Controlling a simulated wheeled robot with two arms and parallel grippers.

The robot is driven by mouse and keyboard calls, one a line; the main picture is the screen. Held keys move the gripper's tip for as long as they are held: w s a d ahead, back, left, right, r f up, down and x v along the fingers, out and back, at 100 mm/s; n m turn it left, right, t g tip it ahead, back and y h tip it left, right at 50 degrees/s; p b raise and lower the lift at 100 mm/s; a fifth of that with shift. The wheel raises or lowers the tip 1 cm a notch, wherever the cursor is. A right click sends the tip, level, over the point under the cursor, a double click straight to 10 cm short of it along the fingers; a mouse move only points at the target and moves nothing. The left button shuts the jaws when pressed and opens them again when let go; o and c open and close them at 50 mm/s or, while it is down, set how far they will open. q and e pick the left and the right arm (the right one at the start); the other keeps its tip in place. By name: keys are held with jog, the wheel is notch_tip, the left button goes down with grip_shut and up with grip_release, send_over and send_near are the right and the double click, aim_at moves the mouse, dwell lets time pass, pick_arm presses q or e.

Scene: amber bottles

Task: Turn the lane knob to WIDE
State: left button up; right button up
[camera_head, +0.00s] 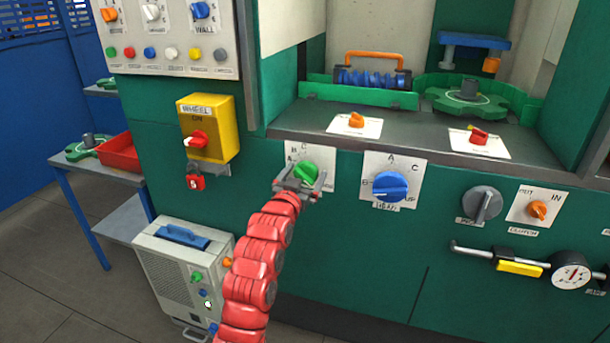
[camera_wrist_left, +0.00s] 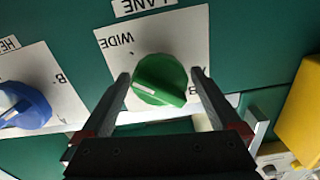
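The green lane knob (camera_head: 306,172) sits on a white plate on the green cabinet front. My left gripper (camera_head: 300,185) is at the knob. In the wrist view its two fingers (camera_wrist_left: 162,85) are open, one on each side of the knob, with small gaps visible. My right gripper is not in view.
A blue knob (camera_head: 390,186) is close on the right. A yellow WHEEL box (camera_head: 222,128) with a red switch and a red padlock (camera_head: 195,182) is on the left. A grey ledge (camera_head: 400,142) juts out above. A grey unit (camera_head: 180,262) stands on the floor lower left.

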pick_arm(q)
jog(key=shift+s+a+f, duration=0.15)
jog(key=shift+s+a, duration=0.05)
jog(key=shift+s, duration=0.35)
jog(key=v, duration=1.6)
jog(key=shift+p, duration=0.4)
jog(key=shift+a, duration=0.1)
